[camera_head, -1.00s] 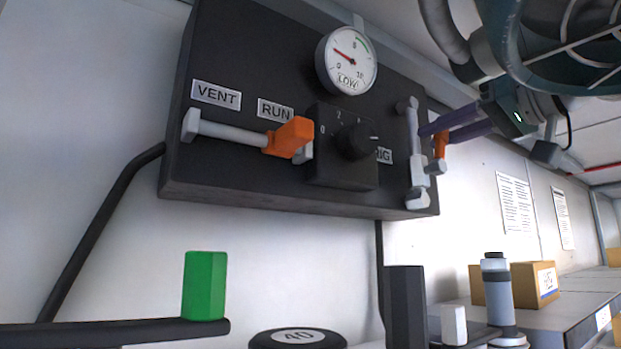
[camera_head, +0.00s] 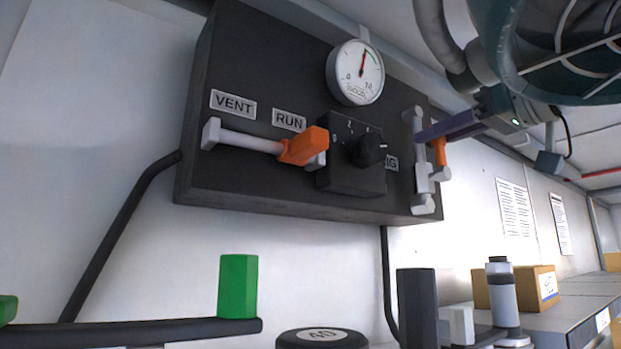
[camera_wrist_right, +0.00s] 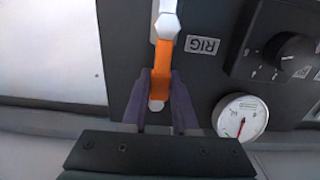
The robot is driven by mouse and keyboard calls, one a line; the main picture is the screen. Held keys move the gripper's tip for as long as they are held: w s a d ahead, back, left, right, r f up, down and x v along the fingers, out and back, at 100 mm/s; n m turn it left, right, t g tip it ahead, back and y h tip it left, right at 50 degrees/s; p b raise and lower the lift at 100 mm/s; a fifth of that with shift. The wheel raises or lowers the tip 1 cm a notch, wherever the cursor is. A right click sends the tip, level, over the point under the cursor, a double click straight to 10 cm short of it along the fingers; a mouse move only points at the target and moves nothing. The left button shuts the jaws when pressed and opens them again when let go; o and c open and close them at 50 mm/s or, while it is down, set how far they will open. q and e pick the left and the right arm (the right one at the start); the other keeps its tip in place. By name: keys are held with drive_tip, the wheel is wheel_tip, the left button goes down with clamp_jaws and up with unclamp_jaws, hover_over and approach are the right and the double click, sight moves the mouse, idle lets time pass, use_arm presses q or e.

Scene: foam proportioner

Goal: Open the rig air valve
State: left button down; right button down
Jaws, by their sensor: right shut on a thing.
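The rig air valve has an orange handle (camera_head: 439,152) on a pale vertical pipe at the right end of the dark panel, beside the RIG plate (camera_head: 391,163). In the right wrist view the orange handle (camera_wrist_right: 162,68) lies roughly in line with the pale pipe, its grey tip between my fingers. My right gripper (camera_head: 446,130) reaches in from the right; its purple fingers, also in the wrist view (camera_wrist_right: 159,103), are shut on the handle. The round gauge (camera_head: 355,72) has its red needle pointing nearly straight up. My left gripper is not in view.
A black selector knob (camera_head: 367,149) is close left of the rig valve. Below stand a green hexagonal post (camera_head: 238,286) and a dark post (camera_head: 416,306).

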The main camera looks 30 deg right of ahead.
drive_tip(key=shift+a, duration=0.1)
drive_tip(key=c, duration=0.7)
unclamp_jaws()
drive_tip(key=shift+s+f+b, duration=0.1)
drive_tip(key=shift+s+b, duration=0.1)
drive_tip(key=shift+b, duration=0.15)
drive_tip(key=s+b, duration=0.2)
drive_tip(key=s, duration=0.1)
drive_tip(key=s+b, duration=0.2)
drive_tip(key=s, duration=0.1)
drive_tip(key=s+b, duration=0.2)
drive_tip(key=s, duration=0.1)
drive_tip(key=shift+s+d+b, duration=0.25)
drive_tip(key=shift+d+b, duration=0.15)
